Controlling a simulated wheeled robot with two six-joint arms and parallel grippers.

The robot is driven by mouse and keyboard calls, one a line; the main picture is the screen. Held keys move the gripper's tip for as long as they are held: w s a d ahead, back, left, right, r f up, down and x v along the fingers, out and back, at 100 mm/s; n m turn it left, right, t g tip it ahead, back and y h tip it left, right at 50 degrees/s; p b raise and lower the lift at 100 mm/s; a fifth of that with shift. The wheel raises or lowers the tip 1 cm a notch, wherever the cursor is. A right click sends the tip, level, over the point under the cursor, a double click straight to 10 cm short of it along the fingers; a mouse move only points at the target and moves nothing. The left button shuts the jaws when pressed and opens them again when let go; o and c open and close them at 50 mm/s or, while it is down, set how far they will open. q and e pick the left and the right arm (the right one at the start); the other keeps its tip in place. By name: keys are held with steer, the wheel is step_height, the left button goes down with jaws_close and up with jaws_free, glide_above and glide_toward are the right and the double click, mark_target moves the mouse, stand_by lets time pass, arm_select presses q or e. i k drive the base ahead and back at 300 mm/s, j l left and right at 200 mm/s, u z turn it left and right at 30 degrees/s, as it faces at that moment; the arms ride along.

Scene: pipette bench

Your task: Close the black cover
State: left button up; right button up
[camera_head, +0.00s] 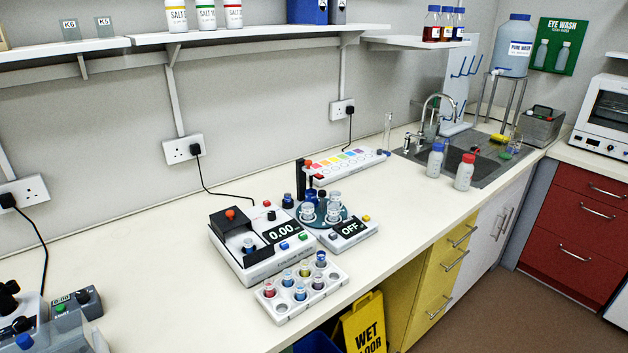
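The black cover (229,224) is a box-like piece with a red knob, on the left rear of the white photometer-like device (262,262). It appears raised or set back, leaving a dark well in front of it uncovered. A small vial with blue in it (248,245) stands in that opening. The device's display (282,231) reads 0.00, with small coloured buttons beside it. How the cover is hinged cannot be made out. Neither of my grippers is in view.
A white rack of vials (301,292) stands close in front of the device. A small centrifuge-like unit reading OFF (350,230) is right of it, with a colour-marked strip unit (343,164) behind. Bottles (464,172) stand by the sink.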

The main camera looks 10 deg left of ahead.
mark_target(230, 218)
steer(key=j+u, duration=0.2)
steer(key=u, duration=0.2)
steer(key=j+u, duration=0.2)
steer(key=u, duration=0.2)
